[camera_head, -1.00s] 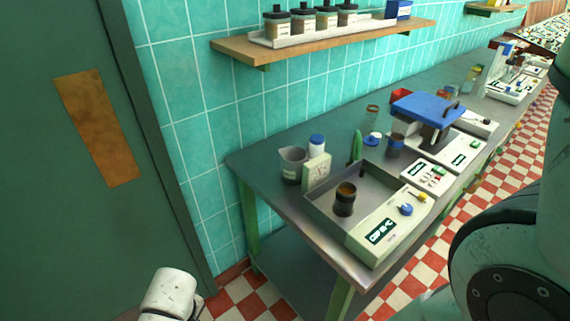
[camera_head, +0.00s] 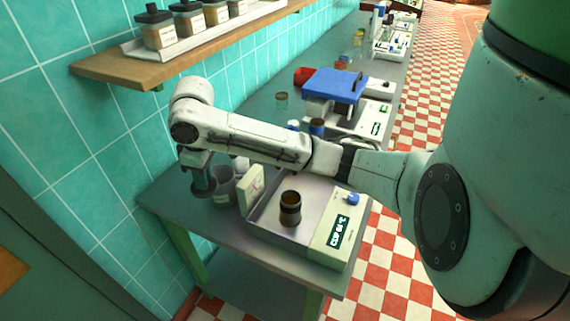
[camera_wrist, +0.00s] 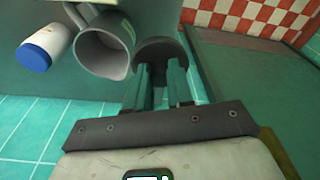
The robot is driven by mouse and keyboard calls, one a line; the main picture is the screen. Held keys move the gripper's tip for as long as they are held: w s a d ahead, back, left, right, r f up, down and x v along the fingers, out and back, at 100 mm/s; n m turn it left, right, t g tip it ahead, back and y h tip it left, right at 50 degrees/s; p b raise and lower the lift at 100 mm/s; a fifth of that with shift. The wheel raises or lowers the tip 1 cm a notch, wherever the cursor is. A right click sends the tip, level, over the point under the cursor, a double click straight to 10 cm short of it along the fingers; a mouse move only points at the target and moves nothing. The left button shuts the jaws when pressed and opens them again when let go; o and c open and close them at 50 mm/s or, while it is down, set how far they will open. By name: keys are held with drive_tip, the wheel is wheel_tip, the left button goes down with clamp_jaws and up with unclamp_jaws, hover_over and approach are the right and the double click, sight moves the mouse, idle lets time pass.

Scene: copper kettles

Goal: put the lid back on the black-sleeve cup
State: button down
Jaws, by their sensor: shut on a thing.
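The black-sleeve cup (camera_head: 290,209) stands upright and open-topped in the shallow grey metal basin of a white instrument in the head view. My gripper (camera_head: 200,178) is over the bench's left end, left of the basin and apart from the cup. Its fingers (camera_wrist: 163,83) are shut on a dark round lid (camera_wrist: 160,48), which also shows below the gripper in the head view (camera_head: 204,189). The fingers hide part of the lid. I cannot tell whether the lid touches the bench. The cup does not show in the wrist view.
A grey jug (camera_head: 222,184) stands close to the right of the lid; it also shows in the wrist view (camera_wrist: 104,50). Near it is a white bottle with a blue cap (camera_wrist: 36,55). A white box (camera_head: 251,188) stands between jug and basin (camera_head: 262,222). A shelf (camera_head: 150,75) with jars hangs above.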

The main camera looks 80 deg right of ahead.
drive_tip(key=s+d+r, duration=0.1)
drive_tip(key=s+d, duration=0.2)
drive_tip(key=s, duration=0.7)
drive_tip(key=s+d+r, duration=0.1)
drive_tip(key=s+d, duration=0.2)
drive_tip(key=s, duration=0.8)
wheel_tip(320, 180, down, 7)
drive_tip(key=b, duration=0.4)
drive_tip(key=shift+w+r+b, duration=0.15)
drive_tip(key=shift+w+b, duration=0.1)
drive_tip(key=shift+b, duration=0.15)
drive_tip(key=shift+a, duration=0.1)
drive_tip(key=shift+s, duration=0.2)
drive_tip(key=shift+f, duration=0.2)
idle(0.6)
drive_tip(key=c, duration=0.9)
unclamp_jaws()
drive_tip(key=shift+o, duration=0.2)
